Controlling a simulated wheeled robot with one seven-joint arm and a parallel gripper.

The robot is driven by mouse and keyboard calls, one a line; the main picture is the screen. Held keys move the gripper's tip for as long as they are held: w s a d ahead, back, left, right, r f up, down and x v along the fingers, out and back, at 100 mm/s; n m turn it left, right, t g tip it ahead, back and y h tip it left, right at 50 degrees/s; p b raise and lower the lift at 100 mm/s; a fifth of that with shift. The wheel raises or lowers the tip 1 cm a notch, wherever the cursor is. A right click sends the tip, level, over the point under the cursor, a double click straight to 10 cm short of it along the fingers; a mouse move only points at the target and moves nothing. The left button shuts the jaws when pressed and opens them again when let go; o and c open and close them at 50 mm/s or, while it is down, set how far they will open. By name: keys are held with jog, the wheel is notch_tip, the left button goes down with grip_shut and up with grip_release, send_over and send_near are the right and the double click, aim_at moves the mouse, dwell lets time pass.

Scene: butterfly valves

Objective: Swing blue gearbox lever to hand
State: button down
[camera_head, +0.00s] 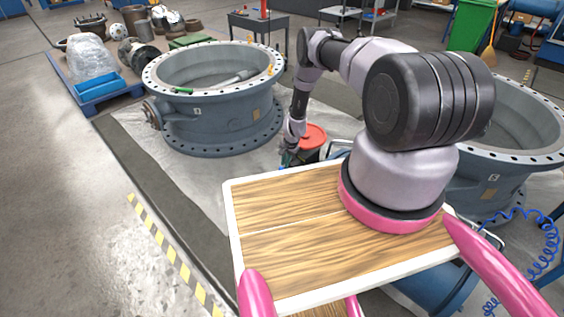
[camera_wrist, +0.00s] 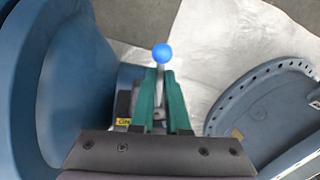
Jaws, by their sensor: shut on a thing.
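The blue ball knob (camera_wrist: 162,54) of the lever shows in the wrist view, just beyond my fingertips. Its pale stem runs back between the two green fingers of my gripper (camera_wrist: 160,74), which are shut on the lever. A yellow label (camera_wrist: 123,121) reading something like "ON" sits left of the fingers, by the blue gearbox housing. In the head view my gripper (camera_head: 288,156) is small and low, between the two big valves. The lever cannot be made out there.
A large blue-grey valve body (camera_head: 215,120) stands left of my arm, and another (camera_head: 495,165) stands right. A red-topped bucket (camera_head: 310,138) is close beside my gripper.

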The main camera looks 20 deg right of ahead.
jog(key=shift+s+d+n+y, duration=0.15)
jog(key=shift+s+d+n, duration=0.25)
jog(key=shift+n, duration=0.55)
jog(key=shift+s+d+n+y, duration=0.2)
jog(key=shift+d+n, duration=0.3)
jog(key=shift+n, duration=0.45)
jog(key=c, duration=0.9)
grip_release()
jog(key=shift+d, duration=0.1)
jog(key=shift+g, duration=0.3)
jog(key=v, duration=1)
jog(key=shift+s+r, duration=0.1)
jog(key=shift+r, duration=0.3)
